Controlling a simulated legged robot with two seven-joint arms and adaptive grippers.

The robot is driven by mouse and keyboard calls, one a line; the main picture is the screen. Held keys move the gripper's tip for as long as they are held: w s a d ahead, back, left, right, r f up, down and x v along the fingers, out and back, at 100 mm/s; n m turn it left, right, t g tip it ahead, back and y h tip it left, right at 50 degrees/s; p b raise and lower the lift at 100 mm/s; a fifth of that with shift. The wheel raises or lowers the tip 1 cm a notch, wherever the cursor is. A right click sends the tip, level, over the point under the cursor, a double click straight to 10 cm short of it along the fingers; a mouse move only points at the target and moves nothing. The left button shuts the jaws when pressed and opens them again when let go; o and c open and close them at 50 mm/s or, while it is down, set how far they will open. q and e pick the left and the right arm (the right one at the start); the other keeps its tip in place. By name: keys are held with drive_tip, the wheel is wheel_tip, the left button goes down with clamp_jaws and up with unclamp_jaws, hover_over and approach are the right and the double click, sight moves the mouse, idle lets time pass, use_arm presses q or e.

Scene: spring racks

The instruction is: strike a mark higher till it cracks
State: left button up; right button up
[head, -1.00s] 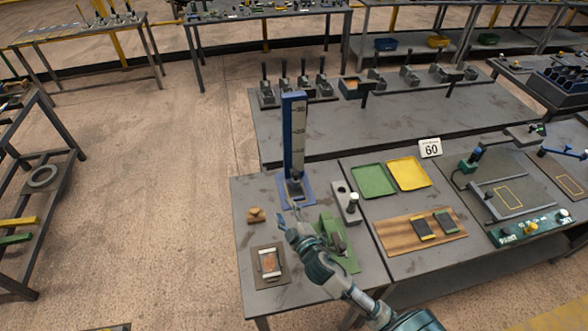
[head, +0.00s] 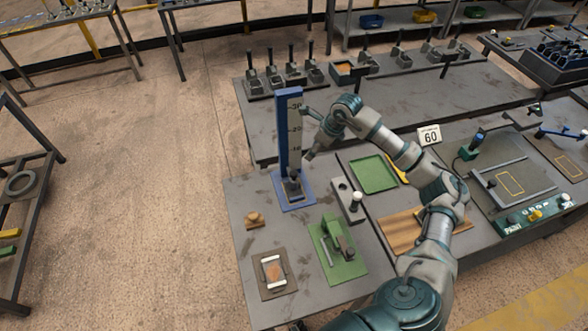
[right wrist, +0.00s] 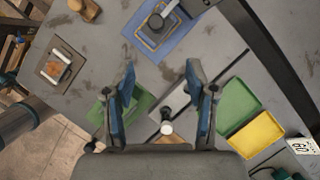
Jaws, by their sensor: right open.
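My left gripper is not in view.
A grey block with a white knob (head: 350,201), a green device (head: 337,248), a framed card (head: 273,272) and a wooden piece (head: 254,219) share the near table. A green tray (head: 373,174) and a "60" sign (head: 429,136) stand right. My right arm spans the table's right part.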

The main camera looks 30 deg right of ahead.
sight(294, 173)
drive_tip(key=x, duration=0.5)
drive_tip(key=p+x, duration=0.1)
drive_tip(key=x, duration=0.4)
drive_tip(key=p+x, duration=0.1)
drive_tip(key=x, duration=0.4)
drive_tip(key=shift+a+f, duration=0.2)
drive_tip(key=shift+a, duration=0.25)
drive_tip(key=shift+w+f, duration=0.25)
drive_tip(key=shift+f, duration=0.35)
drive_tip(key=shift+a, duration=0.1)
clamp_jaws()
